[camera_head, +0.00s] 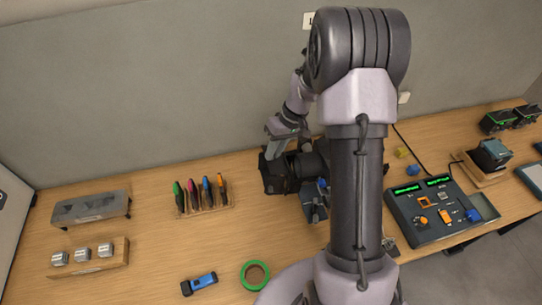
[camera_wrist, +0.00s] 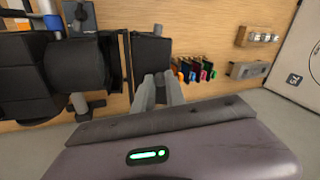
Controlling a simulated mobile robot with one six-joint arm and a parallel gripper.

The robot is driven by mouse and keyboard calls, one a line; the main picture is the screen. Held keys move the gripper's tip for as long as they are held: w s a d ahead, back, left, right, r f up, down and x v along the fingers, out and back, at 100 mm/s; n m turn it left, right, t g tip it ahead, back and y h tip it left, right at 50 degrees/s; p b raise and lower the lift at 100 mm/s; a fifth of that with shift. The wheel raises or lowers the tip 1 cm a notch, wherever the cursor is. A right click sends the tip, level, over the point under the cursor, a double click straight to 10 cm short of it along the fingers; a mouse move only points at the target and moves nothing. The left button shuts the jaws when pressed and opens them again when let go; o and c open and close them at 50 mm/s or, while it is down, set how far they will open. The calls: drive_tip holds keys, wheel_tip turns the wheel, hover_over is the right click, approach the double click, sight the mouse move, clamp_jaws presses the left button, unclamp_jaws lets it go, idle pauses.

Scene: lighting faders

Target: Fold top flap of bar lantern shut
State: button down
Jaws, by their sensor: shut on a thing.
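The black bar lantern (camera_head: 306,168) lies along the bench in the head view, partly hidden behind my arm. In the wrist view its dark body (camera_wrist: 75,65) fills the left side. A flat black top flap (camera_wrist: 150,55) stands at the lantern's front end, beside the thin front frame (camera_wrist: 127,65). My gripper (camera_wrist: 158,85) reaches that flap's near edge, with its two grey fingers close together and shut on it. In the head view my gripper (camera_head: 272,140) is at the top of the lantern's front end. The flap's exact angle is hard to tell.
A rack of coloured-handled tools (camera_head: 203,194) stands left of the lantern. A green tape roll (camera_head: 255,275) and a blue device (camera_head: 199,284) lie in front. A fader console (camera_head: 440,210) is to the right. The wall (camera_head: 150,80) is close behind.

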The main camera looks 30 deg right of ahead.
drive_tip(key=shift+s+d+t+y+b, duration=0.15)
drive_tip(key=shift+d+t+y+b, duration=0.2)
drive_tip(key=shift+d+y+b, duration=1)
drive_tip(key=shift+s+d+t+y+b, duration=0.25)
drive_tip(key=shift+y+b, duration=0.6)
drive_tip(key=shift+y, duration=1.25)
drive_tip(key=shift+s+d+t+y+b, duration=0.1)
drive_tip(key=shift+d+t+y+b, duration=0.4)
drive_tip(key=shift+d+y+b, duration=0.9)
drive_tip(key=shift+a+y, duration=0.45)
drive_tip(key=shift+a, duration=0.05)
drive_tip(key=shift+p, duration=0.3)
drive_tip(key=c, duration=1.4)
unclamp_jaws()
drive_tip(key=shift+o, duration=0.2)
drive_tip(key=shift+w, duration=0.1)
